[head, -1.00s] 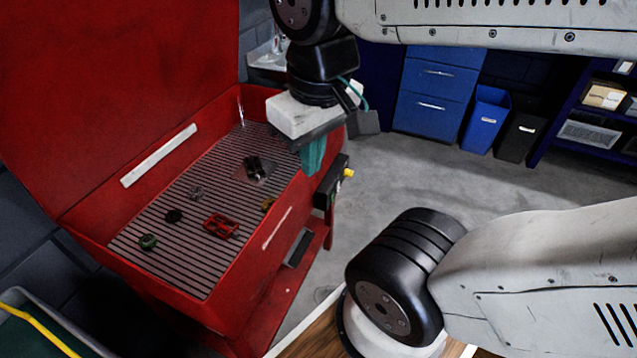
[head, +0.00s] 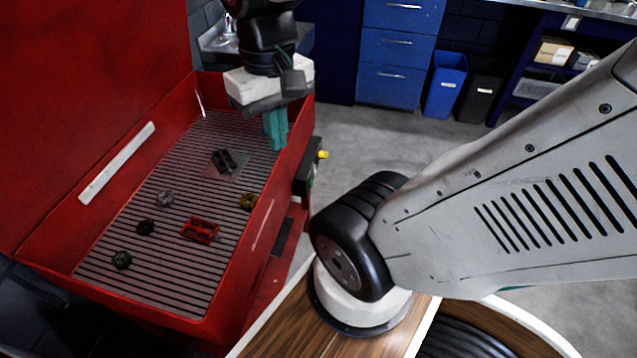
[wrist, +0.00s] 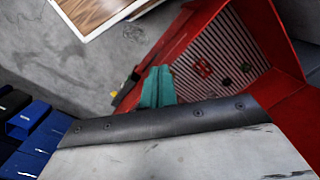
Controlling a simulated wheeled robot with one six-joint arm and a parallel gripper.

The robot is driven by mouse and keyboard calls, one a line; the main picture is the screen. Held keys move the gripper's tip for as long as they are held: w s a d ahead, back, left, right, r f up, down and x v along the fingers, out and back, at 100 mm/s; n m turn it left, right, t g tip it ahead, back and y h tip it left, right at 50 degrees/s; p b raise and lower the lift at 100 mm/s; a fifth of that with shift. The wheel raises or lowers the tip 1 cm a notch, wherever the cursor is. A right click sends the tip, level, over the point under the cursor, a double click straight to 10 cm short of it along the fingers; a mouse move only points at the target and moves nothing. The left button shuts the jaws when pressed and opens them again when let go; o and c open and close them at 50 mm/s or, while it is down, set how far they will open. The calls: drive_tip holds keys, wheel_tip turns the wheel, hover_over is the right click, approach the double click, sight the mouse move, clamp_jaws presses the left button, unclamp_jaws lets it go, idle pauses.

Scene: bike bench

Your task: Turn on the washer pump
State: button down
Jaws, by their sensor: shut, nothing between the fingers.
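The red parts washer (head: 262,232) stands open at the left of the head view, its lid raised. A dark control box (head: 303,172) with a small yellow knob (head: 322,154) is on its outer right side. My gripper (head: 276,146) has teal fingers that are shut and empty. It hangs by the far part of the washer's right wall, beyond the control box and apart from the knob. In the wrist view the teal fingers (wrist: 158,84) point toward the washer's rim, and the box shows small and dark (wrist: 126,88) to their left. Any switch marking is too small to read.
Blue drawers (head: 396,50), a blue bin (head: 445,85) and a black bin (head: 480,98) stand at the back. Grey floor right of the washer is clear.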

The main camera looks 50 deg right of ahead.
sight(311, 183)
drive_tip(key=w+d+f+m+t+y, duration=0.1)
drive_tip(key=w+d+f+m+y, duration=0.15)
drive_tip(key=d+f+m, duration=0.5)
drive_tip(key=w+d+f+m+t+y, duration=0.15)
drive_tip(key=d+f+m+y, duration=0.25)
drive_tip(key=d+f+m, duration=0.4)
drive_tip(key=s+d+f+m+t+h, duration=0.1)
drive_tip(key=d+f+m+t+h, duration=0.1)
drive_tip(key=d+f+m, duration=0.4)
drive_tip(key=s+d+f+m+t+h, duration=0.1)
drive_tip(key=d+f+m, duration=0.6)
drive_tip(key=f, duration=0.7)
drive_tip(key=shift+s+d+f+t+h, duration=0.25)
drive_tip(key=shift+d+t+h, duration=0.4)
drive_tip(key=shift+d+t, duration=0.4)
drive_tip(key=w+a+r+x, duration=0.1)
drive_tip(key=w+r+x, duration=0.1)
drive_tip(key=x, duration=1)
drive_tip(key=shift+w+f, duration=0.3)
drive_tip(key=shift+f, duration=0.05)
